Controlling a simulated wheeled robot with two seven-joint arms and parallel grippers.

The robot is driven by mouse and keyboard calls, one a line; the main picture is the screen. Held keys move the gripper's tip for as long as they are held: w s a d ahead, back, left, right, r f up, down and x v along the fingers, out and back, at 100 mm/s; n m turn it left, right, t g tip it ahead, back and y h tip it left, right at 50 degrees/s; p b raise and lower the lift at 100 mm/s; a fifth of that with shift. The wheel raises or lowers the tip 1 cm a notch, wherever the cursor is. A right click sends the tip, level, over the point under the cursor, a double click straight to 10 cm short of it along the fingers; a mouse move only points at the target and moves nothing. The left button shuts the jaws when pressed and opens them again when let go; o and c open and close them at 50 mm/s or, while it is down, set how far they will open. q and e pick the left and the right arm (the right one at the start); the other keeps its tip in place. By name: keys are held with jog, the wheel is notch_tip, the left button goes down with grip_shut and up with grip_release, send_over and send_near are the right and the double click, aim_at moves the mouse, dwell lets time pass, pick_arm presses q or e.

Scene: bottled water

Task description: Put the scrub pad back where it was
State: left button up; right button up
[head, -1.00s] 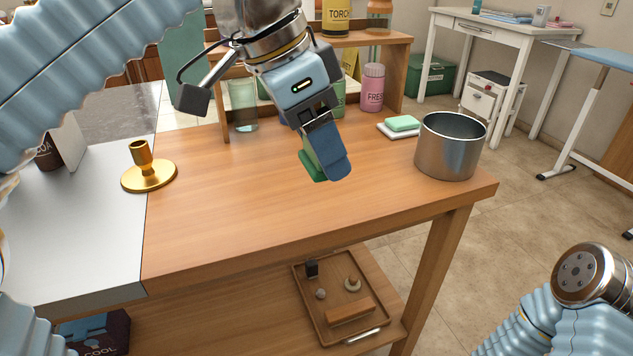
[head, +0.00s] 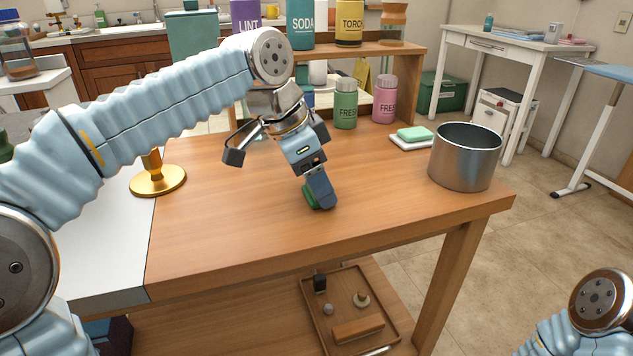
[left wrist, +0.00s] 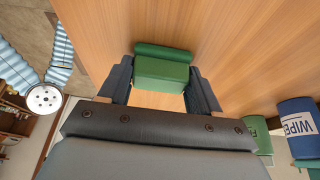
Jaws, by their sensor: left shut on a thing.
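The scrub pad (head: 309,198) is a dark green block, mostly hidden by my left gripper's finger in the head view. My left gripper (head: 320,196) points down over the middle of the wooden table and is shut on it. In the left wrist view the green pad (left wrist: 162,70) sits between the two fingers (left wrist: 160,88), with a ridge along its far side. The pad is at or just above the tabletop; I cannot tell whether it touches. My right gripper is not in view.
A metal pot (head: 465,156) stands at the table's right end, beside a light green sponge (head: 414,133) on a white dish (head: 412,144). A brass candlestick (head: 157,180) stands left. Green (head: 346,104) and pink (head: 384,99) bottles stand under the shelf (head: 405,56). The front middle tabletop is clear.

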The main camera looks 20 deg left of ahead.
pick_arm(q)
jog(key=shift+f, duration=0.1)
jog(key=o, duration=0.9)
jog(key=shift+o, duration=0.2)
jog(key=shift+r, duration=0.35)
jog(key=p+v, duration=0.3)
jog(key=v, duration=0.8)
jog(key=shift+r, duration=0.3)
jog(key=shift+s+a, duration=0.1)
